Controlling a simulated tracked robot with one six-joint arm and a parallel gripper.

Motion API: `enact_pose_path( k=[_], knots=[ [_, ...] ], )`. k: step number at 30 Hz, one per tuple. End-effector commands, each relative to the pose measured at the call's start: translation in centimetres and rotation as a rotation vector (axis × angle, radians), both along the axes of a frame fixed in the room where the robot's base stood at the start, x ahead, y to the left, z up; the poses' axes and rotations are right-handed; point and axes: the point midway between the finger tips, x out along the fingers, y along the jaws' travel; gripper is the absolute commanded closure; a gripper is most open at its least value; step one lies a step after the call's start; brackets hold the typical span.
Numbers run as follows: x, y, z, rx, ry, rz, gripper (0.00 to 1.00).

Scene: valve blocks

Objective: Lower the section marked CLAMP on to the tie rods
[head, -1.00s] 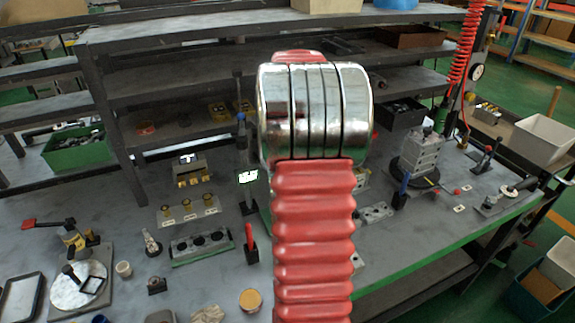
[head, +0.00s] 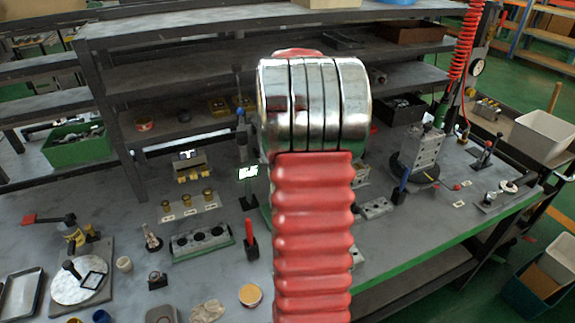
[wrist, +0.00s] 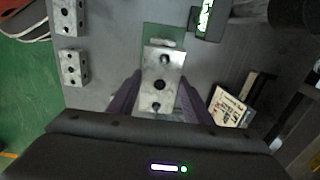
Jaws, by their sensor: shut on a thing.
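In the wrist view my gripper (wrist: 160,100) has its dark purple fingers on both sides of a grey metal block (wrist: 163,80) and is shut on it. The block has a large dark hole in its middle and a small round feature near each end. I cannot read a CLAMP mark on it, or tell whether rods pass through it. A green plate (wrist: 165,35) shows beyond and below the block. In the head view my own red and chrome arm hides the gripper and the held block. A stack of grey blocks (head: 425,148) stands on a dark round base at the right.
Two loose grey blocks lie to the left in the wrist view, one at the top (wrist: 68,17) and one lower (wrist: 73,67). A small lit display (head: 247,172) stands left of my arm. A white card (wrist: 230,107) lies right of the gripper. The green bench edge (head: 430,256) is at front right.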

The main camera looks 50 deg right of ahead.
Motion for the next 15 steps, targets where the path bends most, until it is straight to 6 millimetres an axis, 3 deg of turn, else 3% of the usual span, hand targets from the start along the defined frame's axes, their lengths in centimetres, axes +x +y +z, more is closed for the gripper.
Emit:
enact_pose_path(
  k=[15],
  knots=[
    [0.05,-0.05,-0.82,-0.002,-0.001,0.000,0.92]
  ],
)
